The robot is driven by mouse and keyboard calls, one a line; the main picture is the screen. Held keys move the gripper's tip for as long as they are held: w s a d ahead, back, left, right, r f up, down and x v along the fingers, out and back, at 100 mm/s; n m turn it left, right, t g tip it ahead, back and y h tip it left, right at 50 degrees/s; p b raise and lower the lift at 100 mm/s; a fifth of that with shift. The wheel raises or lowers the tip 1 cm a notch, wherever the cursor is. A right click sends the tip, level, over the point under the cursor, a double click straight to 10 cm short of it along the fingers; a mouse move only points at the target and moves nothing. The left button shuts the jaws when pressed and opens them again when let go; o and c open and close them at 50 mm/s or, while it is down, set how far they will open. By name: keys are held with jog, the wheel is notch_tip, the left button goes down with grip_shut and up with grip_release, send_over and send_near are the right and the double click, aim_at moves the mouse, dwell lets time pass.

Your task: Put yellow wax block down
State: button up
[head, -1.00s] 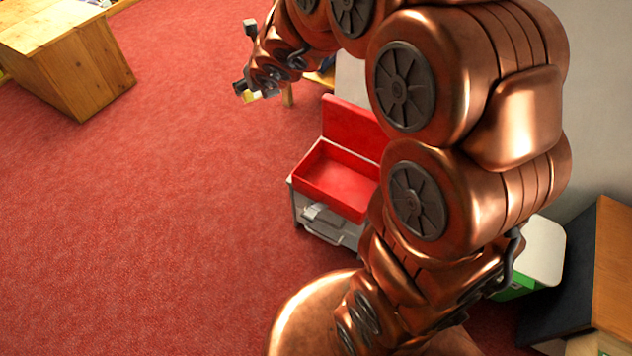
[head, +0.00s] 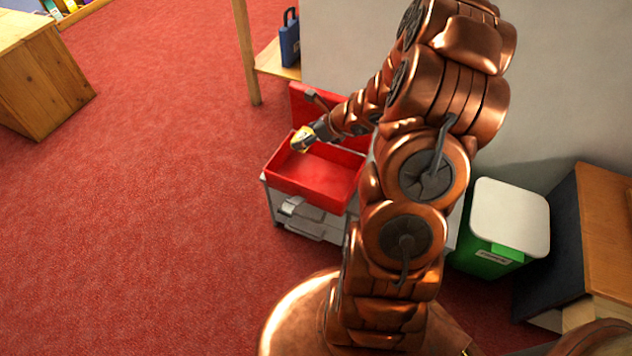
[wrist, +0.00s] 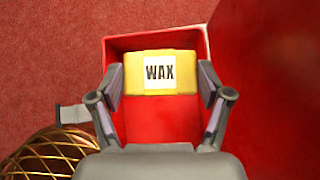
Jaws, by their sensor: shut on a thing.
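The yellow wax block (wrist: 186,80) with a white "WAX" label is between the two fingers of my gripper (wrist: 160,82) in the wrist view. My gripper is shut on it. In the head view the block (head: 301,139) shows at the tip of my gripper (head: 308,135), over the left part of the red tray (head: 335,190). In the wrist view the tray's red floor (wrist: 165,125) shows below the block. I cannot tell whether the block touches the tray floor.
The red tray tops a grey stand with a red back panel. A wooden table with a blue case (head: 290,40) is behind. Red carpet lies open at left.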

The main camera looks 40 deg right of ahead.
jog(key=s+d+f, duration=0.1)
jog(key=s+f, duration=0.2)
jog(key=f, duration=0.1)
jog(key=b, duration=0.3)
send_near(308, 175)
jog(key=w, duration=0.1)
jog(key=w+a+r, duration=0.1)
jog(key=w, duration=0.1)
jog(key=shift+a+r+n+y, duration=0.15)
jog(key=shift+r+n+y, duration=0.1)
jog(key=shift+n+y, duration=0.15)
jog(key=shift+w+f+b, duration=0.1)
jog(key=shift+f+b, duration=0.9)
jog(key=shift+f, duration=1.4)
jog(key=shift+f, duration=0.15)
jog(key=o, duration=1.1)
jog(key=shift+o, duration=0.2)
